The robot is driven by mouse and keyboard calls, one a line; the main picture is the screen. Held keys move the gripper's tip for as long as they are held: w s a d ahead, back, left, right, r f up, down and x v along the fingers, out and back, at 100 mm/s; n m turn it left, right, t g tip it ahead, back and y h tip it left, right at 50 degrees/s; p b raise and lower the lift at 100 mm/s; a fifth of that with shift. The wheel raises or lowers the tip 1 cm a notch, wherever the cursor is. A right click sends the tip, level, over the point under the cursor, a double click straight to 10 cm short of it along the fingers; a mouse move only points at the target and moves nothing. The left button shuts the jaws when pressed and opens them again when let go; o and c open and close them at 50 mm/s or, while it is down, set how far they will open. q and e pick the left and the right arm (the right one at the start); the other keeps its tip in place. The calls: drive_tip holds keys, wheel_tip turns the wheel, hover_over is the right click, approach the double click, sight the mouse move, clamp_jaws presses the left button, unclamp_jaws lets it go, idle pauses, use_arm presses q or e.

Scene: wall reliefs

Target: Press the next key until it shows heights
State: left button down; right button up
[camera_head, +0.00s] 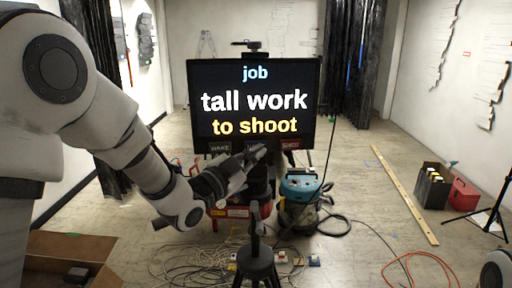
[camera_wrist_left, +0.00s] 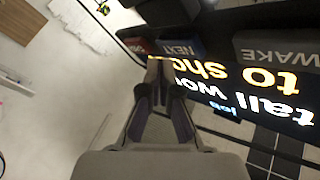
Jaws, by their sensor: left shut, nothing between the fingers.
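A black screen (camera_head: 253,82) in the head view reads "job", "tall work", "to shoot" in blue, white and yellow. Below its text is a row of keys: a dark WAKE key (camera_head: 220,147), a blue NEXT key (camera_wrist_left: 181,48) and a red key (camera_head: 291,144). The wrist view shows the row upside down, with the WAKE key (camera_wrist_left: 275,50) at right and the red key (camera_wrist_left: 135,46) at left. My left gripper (camera_head: 260,151) is shut and empty. Its fingertips (camera_wrist_left: 160,62) are at the NEXT key's edge; I cannot tell whether they touch. My right gripper is out of view.
A teal-topped machine (camera_head: 300,187) stands right of the screen's stand. Loose cables (camera_head: 205,262) cover the floor in front. An open cardboard box (camera_head: 95,245) is at lower left.

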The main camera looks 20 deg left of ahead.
use_arm(q)
drive_tip(key=shift+w, duration=0.1)
idle(0.6)
drive_tip(key=shift+w+a, duration=0.2)
drive_tip(key=shift+w, duration=0.1)
drive_tip(key=shift+w+a+r, duration=0.1)
drive_tip(key=shift+w+a, duration=0.1)
drive_tip(key=shift+w, duration=0.2)
idle(0.9)
drive_tip(key=shift+b, duration=0.4)
drive_tip(key=shift+s+d+f+b, duration=0.2)
drive_tip(key=shift+s+b, duration=0.1)
drive_tip(key=shift+s, duration=0.1)
drive_tip(key=shift+s+d+r, duration=0.1)
drive_tip(key=shift+s+d, duration=0.05)
drive_tip(key=shift+s, duration=0.2)
